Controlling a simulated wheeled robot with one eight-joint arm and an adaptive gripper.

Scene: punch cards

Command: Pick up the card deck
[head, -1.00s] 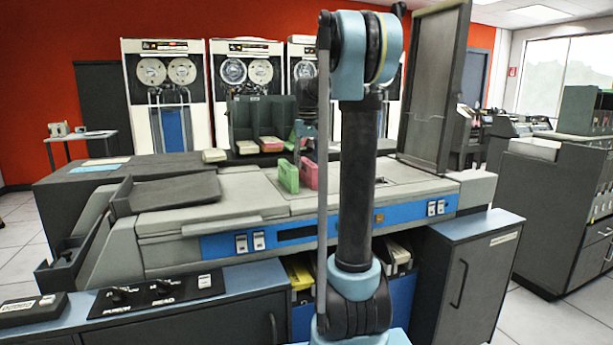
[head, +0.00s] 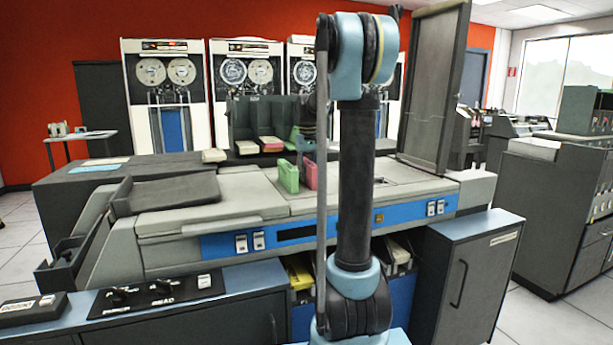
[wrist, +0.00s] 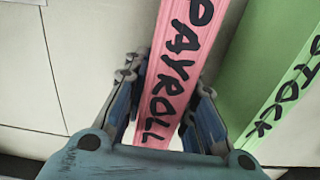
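The pink card deck (head: 311,175), marked PAYROLL, stands on the grey machine top beside a green deck (head: 288,177). In the wrist view, the pink deck (wrist: 178,60) runs between the fingers of my gripper (wrist: 166,105), one on each side. The fingers look parted, with a thin gap beside the deck. The green deck (wrist: 270,85), marked STOCK, lies just right of the right finger. In the head view, my gripper (head: 306,150) is at the pink deck, partly hidden by my arm.
A dark rack (head: 250,115) with several decks stands behind. A tall dark panel (head: 435,90) rises at the right of the machine. The grey machine top (head: 235,195) is clear left of the green deck.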

